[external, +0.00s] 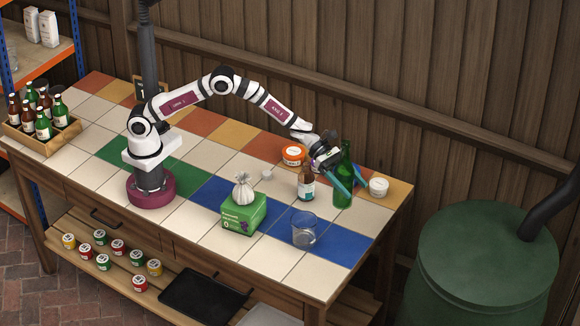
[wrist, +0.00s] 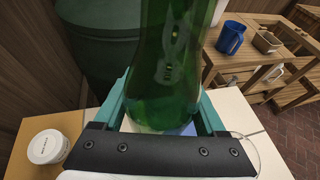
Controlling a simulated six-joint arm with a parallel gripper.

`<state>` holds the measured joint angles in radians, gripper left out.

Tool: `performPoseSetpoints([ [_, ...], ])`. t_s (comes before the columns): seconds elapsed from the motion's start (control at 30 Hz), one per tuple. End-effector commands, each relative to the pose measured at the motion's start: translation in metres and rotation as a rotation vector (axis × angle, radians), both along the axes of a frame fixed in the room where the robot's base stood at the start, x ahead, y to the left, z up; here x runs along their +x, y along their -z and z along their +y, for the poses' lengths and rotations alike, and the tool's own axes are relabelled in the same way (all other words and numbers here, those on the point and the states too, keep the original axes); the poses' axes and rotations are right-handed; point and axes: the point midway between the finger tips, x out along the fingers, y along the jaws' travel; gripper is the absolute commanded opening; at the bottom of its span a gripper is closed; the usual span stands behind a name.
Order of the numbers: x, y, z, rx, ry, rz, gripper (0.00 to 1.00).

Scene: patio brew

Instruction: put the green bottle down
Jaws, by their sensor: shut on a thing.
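The green bottle (external: 344,188) stands upright at the right end of the tiled table. Its base appears to be at the tile surface, but I cannot tell whether it touches. My gripper (external: 345,178) is shut on the bottle, with a teal finger on each side. In the wrist view the green bottle (wrist: 168,70) fills the middle between the teal fingers of my gripper (wrist: 163,103). The bottle's top is cut off there, and its lower end is partly hidden behind the dark gripper bar.
A brown bottle (external: 306,184) stands close left of the green one, and a white-lidded jar (external: 378,187) close right. An orange tub (external: 293,155) is behind. A clear glass (external: 304,230) and a green box (external: 243,215) stand in front. Tiles near the front right corner are clear.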

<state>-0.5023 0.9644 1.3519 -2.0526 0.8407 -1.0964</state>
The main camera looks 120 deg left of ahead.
Motion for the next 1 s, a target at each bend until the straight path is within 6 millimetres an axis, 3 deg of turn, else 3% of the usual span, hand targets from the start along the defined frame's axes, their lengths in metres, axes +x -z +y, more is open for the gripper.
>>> performPoseSetpoints([
  [0.1, -0.001, 0.032, 0.0, -0.002, 0.0, 0.004, 0.01],
  [0.43, -0.001, 0.086, 0.0, -0.001, 0.001, 0.002, 0.01],
  [0.77, -0.001, 0.091, 0.0, 0.001, 0.001, 0.001, 0.01],
  [0.8, -0.001, 0.091, 0.0, 0.0, 0.001, 0.002, 0.79],
  [0.9, -0.001, 0.091, 0.0, 0.0, 0.001, 0.002, 0.97],
  [1.0, -0.001, 0.091, 0.0, 0.0, 0.001, 0.002, 1.0],
])
